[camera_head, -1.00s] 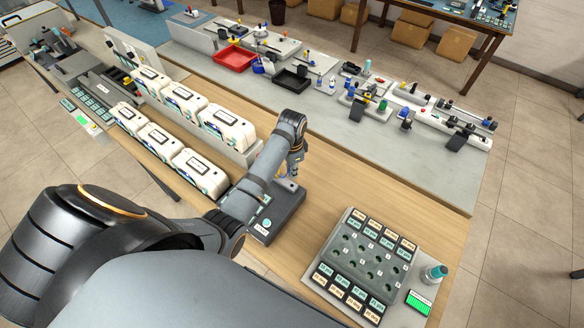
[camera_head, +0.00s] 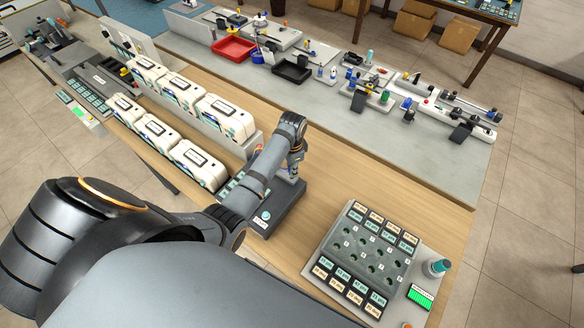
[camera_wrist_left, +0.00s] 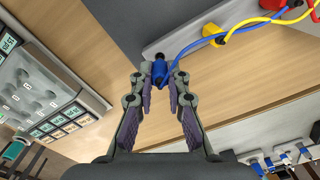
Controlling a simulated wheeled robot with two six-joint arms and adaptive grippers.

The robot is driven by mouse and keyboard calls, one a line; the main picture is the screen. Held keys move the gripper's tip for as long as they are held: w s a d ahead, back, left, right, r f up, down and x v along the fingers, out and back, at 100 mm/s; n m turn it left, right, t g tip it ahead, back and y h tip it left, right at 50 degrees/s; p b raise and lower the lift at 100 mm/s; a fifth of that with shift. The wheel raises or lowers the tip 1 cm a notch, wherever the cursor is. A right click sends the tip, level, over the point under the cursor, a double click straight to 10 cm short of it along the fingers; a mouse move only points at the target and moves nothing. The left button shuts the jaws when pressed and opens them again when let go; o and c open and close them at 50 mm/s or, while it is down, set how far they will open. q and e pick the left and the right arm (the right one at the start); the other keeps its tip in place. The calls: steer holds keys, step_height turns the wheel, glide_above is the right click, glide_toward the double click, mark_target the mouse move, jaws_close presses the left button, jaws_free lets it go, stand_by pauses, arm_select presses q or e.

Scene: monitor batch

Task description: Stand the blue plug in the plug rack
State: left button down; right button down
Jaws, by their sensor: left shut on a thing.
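My left gripper (camera_head: 294,172) is over the far end of a dark station (camera_head: 285,216) with a round button. In the left wrist view its fingertips (camera_wrist_left: 163,77) are shut on the blue plug (camera_wrist_left: 158,68). A blue cable (camera_wrist_left: 190,47) curves from the plug up to the right. A light grey strip (camera_wrist_left: 180,40) just beyond the plug carries a yellow plug (camera_wrist_left: 212,34) and a red one (camera_wrist_left: 271,4); it may be the plug rack. I cannot tell whether the blue plug touches it. My right gripper is not in view.
A grey board with numbered hollows and labels (camera_head: 370,250) lies at the right of the wooden table. A teal-topped cylinder (camera_head: 438,267) stands beside it. Several white devices (camera_head: 180,88) stand in two rows at the left. Bare wood lies right of the gripper.

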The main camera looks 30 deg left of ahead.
arm_select(q)
steer(key=shift+f, duration=0.6)
steer(key=shift+f+b, duration=0.45)
steer(key=shift+f, duration=0.15)
stand_by(0.6)
steer(key=c, duration=1.3)
jaws_free()
steer(key=shift+o, duration=0.2)
step_height(320, 180, up, 12)
